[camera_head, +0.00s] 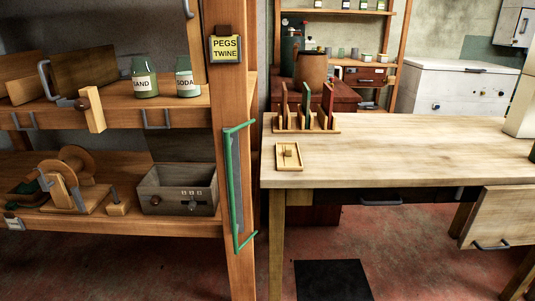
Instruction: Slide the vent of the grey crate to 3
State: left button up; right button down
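The grey crate (205,206) stands on the lower shelf at the left, at its right end, close to the wooden post. It is open at the top, and its inside is dark. Its front has a small round brown spot at the left and a row of small light marks near the middle. A small dark piece sits just below these marks. The marks are too small to read, so I cannot tell where the vent stands. Neither of my grippers shows in this view.
A wooden post (231,100) with a green-framed tool (238,185) stands right of the crate. A wooden wheel device (72,185) and a small wooden block (118,208) are to its left. The upper shelf (180,111) is above it. A workbench (400,145) stands at the right.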

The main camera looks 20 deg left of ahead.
aim_at(192, 204)
jog(key=k+u, duration=0.15)
jog(key=u, duration=1)
jog(key=j, duration=0.05)
